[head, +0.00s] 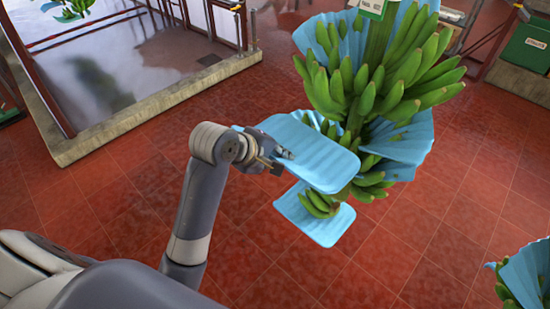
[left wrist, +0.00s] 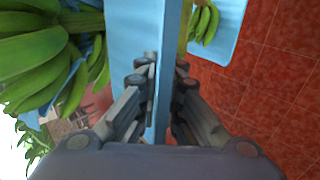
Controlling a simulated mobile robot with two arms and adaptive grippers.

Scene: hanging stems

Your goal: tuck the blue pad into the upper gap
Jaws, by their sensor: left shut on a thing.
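The blue pad (head: 306,150) is a flat light-blue sheet with rounded corners. My left gripper (head: 279,155) is shut on its near edge. In the left wrist view the pad (left wrist: 172,40) shows edge-on between the two fingers of the gripper (left wrist: 165,95). The pad's far end reaches the hanging banana stem (head: 350,95), beside the green fruit. I cannot tell whether it sits in a gap or only overlaps the stem in the picture. A second blue pad (head: 312,226) juts out lower on the stem. My right gripper is not in view.
Other blue sheets (head: 400,140) wrap the stem between its hands of bananas. Another bunch with blue sheeting (head: 525,275) is at the lower right. A low-walled basin (head: 130,125) stands at the upper left. The red tiled floor (head: 430,250) is open around the stem.

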